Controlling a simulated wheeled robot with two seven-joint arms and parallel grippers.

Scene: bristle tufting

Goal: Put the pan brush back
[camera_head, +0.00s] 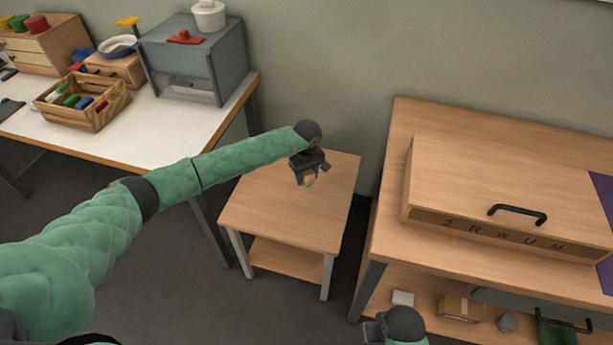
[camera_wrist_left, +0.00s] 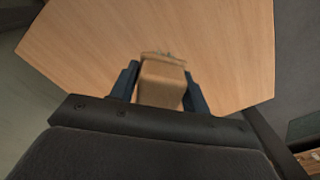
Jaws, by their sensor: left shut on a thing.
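My left gripper (camera_head: 309,172) reaches over the small wooden side table (camera_head: 260,215) and points down. It is shut on a small tan wooden block, which I take for the pan brush (camera_head: 309,178). In the left wrist view the brush (camera_wrist_left: 162,85) sits between the two dark fingers, with the bare tabletop (camera_wrist_left: 90,40) behind it. A faint rough edge shows at its far end; its bristles are not clear. I cannot tell whether it touches the table. My right gripper (camera_head: 375,328) shows only partly at the bottom edge.
A white table (camera_head: 165,130) at left holds a wooden crate (camera_head: 90,118) of coloured pieces, a grey box-like machine (camera_head: 195,60) and a blue pan (camera_head: 118,45). At right a wooden bench (camera_head: 400,140) bears a lidded case (camera_head: 500,185) with a black handle. The side table's top is otherwise clear.

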